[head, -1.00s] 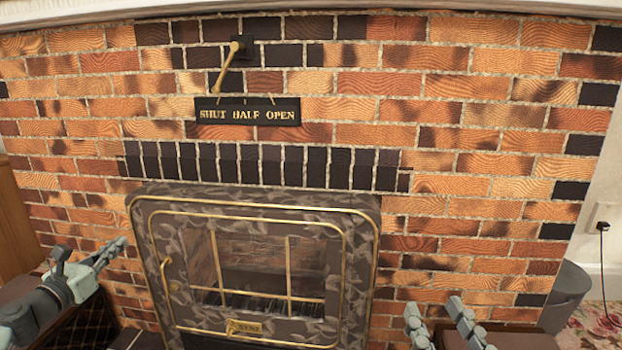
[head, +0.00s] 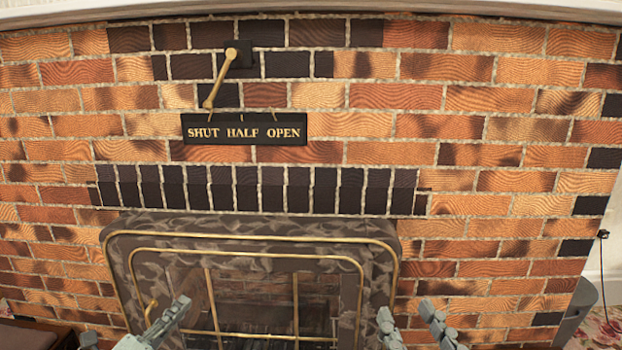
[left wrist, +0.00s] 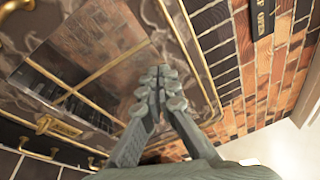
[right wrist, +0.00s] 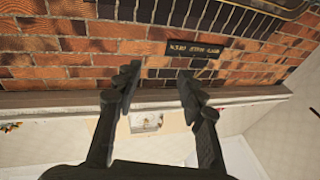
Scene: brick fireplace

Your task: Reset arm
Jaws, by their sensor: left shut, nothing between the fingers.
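My left gripper (head: 175,312) is at the lower left of the head view, in front of the fireplace door's left part. In the left wrist view its fingers (left wrist: 158,80) are together with nothing between them. My right gripper (head: 408,318) is at the lower right of the head view, near the fireplace's right edge. In the right wrist view its two fingers (right wrist: 157,95) stand wide apart, with nothing between them.
The fireplace door (head: 250,253) has brass trim and a window. Above it, a brass lever (head: 217,82) hangs toward SHUT on a black SHUT HALF OPEN plate (head: 244,128). A brick wall (head: 500,170) surrounds both. A dark bin (head: 580,312) stands at right.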

